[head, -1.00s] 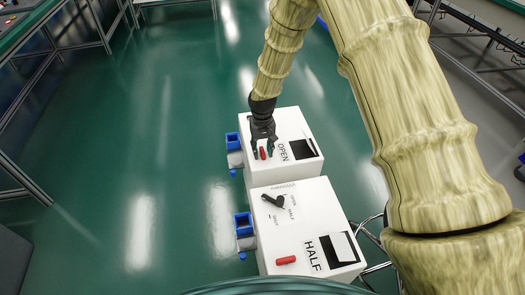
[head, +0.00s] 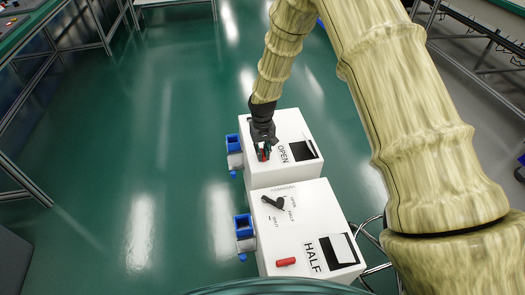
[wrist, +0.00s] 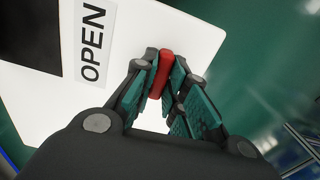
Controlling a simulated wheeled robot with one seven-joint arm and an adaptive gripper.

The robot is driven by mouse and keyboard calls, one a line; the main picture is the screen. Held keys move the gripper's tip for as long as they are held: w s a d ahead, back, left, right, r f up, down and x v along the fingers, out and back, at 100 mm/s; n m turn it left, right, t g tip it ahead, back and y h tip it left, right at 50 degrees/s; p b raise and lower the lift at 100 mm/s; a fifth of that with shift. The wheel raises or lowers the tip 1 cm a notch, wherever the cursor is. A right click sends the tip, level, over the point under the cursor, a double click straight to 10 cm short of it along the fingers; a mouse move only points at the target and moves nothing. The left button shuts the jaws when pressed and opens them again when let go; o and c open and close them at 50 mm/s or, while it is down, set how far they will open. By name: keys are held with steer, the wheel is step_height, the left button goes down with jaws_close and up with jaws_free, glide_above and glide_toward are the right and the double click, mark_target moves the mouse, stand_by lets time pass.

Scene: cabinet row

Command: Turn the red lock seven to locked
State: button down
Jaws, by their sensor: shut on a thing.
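A red lock handle (wrist: 160,75) is on the top face of the far white cabinet (head: 285,124), beside the label OPEN (head: 283,154). My gripper (head: 263,155) comes down from above onto this handle. In the wrist view its teal-padded fingers (wrist: 157,84) are closed on the red handle, one on each side. In the head view the gripper hides most of the handle. I see no number on the handle, so I cannot tell that it is lock seven. A second red handle (head: 286,262) lies on the near cabinet, beside the label HALF (head: 313,254).
The near white cabinet (head: 300,225) stands directly in front of the far one and bears a black lever (head: 273,202). Blue brackets (head: 243,222) stick out on the left sides. Green floor (head: 130,150) at left is open. Metal frames (head: 95,25) stand beyond.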

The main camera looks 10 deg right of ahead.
mark_target(263, 153)
steer(key=n+p, duration=0.1)
steer(key=p, duration=0.1)
steer(key=n+p, duration=0.2)
steer(key=shift+r+n, duration=0.25)
steer(key=shift+n, duration=0.05)
steer(key=n+p, duration=0.3)
steer(key=n, duration=0.2)
steer(key=shift+p, duration=0.3)
steer(key=n+p, duration=0.2)
steer(key=n, duration=0.2)
steer(key=shift+f+n, duration=0.15)
steer(key=shift+n, duration=0.25)
steer(key=shift+n+p, duration=0.7)
steer(key=shift+n, duration=1.2)
steer(key=shift+d, duration=0.1)
steer(key=c, duration=1.4)
jaws_free()
steer(key=shift+f, duration=0.1)
steer(key=shift+c, duration=0.2)
step_height(263, 153, up, 12)
